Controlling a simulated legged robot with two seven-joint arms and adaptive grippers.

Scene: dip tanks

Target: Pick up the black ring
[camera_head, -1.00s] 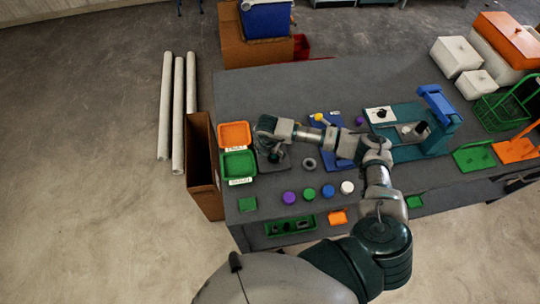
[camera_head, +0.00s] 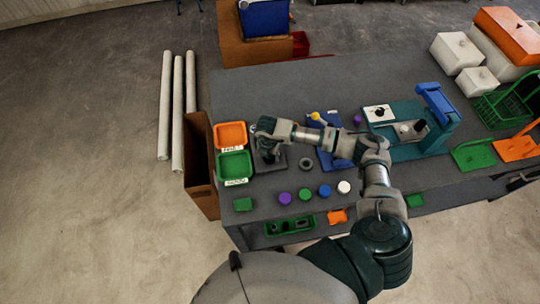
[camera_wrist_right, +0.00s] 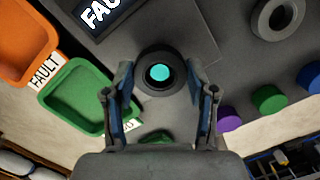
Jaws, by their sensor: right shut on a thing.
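My right gripper (camera_head: 268,153) is over a dark square plate near the table's left side, beside the green tray. In the right wrist view its two fingers (camera_wrist_right: 161,80) are closed on opposite sides of a black ring (camera_wrist_right: 145,61). A teal disc shows in the ring's middle. Whether the ring still touches the plate I cannot tell. A second, dark grey ring (camera_head: 306,164) lies on the table to the right of the gripper; it also shows at the top right of the wrist view (camera_wrist_right: 262,28). My left gripper is not in view.
An orange tray (camera_head: 219,137) and a green tray (camera_head: 222,166), both labelled, stand left of the gripper. Several coloured round pieces (camera_head: 305,194) line the front. A blue panel (camera_head: 328,160) and a teal fixture (camera_head: 404,151) stand to the right.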

